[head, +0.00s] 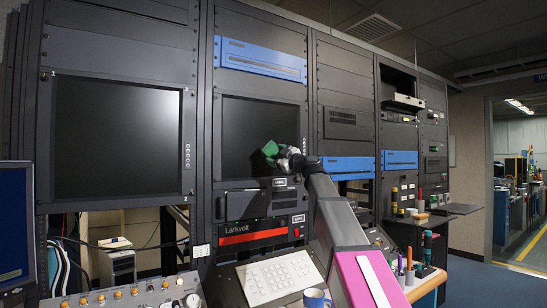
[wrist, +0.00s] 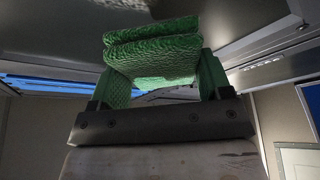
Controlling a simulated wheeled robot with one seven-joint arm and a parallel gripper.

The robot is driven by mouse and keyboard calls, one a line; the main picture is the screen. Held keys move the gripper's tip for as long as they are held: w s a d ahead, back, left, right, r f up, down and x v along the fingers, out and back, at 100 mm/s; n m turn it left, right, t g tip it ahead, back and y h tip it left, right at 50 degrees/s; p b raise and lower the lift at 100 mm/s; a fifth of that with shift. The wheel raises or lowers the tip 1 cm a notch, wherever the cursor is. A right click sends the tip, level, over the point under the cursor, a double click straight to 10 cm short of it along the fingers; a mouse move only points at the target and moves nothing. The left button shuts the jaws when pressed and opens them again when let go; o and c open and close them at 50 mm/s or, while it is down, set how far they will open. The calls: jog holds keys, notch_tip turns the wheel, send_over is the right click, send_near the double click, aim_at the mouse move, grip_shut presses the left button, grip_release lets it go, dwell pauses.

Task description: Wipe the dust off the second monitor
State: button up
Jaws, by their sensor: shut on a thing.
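The second monitor (head: 243,125) from the left is a dark screen set in the rack under a blue panel. No dust can be made out on it at this size. My gripper (head: 281,154) is in front of its lower right part, shut on a green cloth (head: 269,149). The cloth overlaps the screen in the head view; I cannot tell whether it touches the glass. In the wrist view the folded, ribbed cloth (wrist: 155,48) sits between the fingers of my gripper (wrist: 160,78) and hides what lies straight ahead.
A larger dark monitor (head: 115,135) is at the left. Below are a red Larkvolt unit (head: 253,235), a white keyboard (head: 278,277), a blue mug (head: 316,298) and a knob panel (head: 130,295). Tools (head: 427,245) stand right of my arm. A doorway (head: 518,180) is far right.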

jog(key=shift+w+a, duration=0.8)
jog(key=shift+w, duration=0.35)
jog(key=shift+w+a, duration=0.8)
jog(key=shift+w, duration=0.35)
jog(key=shift+w+a, duration=0.55)
jog(key=shift+w, duration=0.35)
jog(key=shift+d, duration=0.1)
jog(key=shift+w+d, duration=0.55)
jog(key=shift+d, duration=0.3)
jog(key=shift+w+d, duration=0.5)
jog(key=shift+d, duration=0.3)
jog(key=w+d, duration=0.4)
jog(key=d, duration=0.2)
jog(key=shift+w+d, duration=0.2)
jog(key=shift+w, duration=0.15)
jog(key=shift+s+a, duration=0.1)
jog(key=s+a, duration=0.6)
jog(key=a, duration=0.3)
jog(key=shift+s+a, duration=0.3)
jog(key=shift+a, duration=0.05)
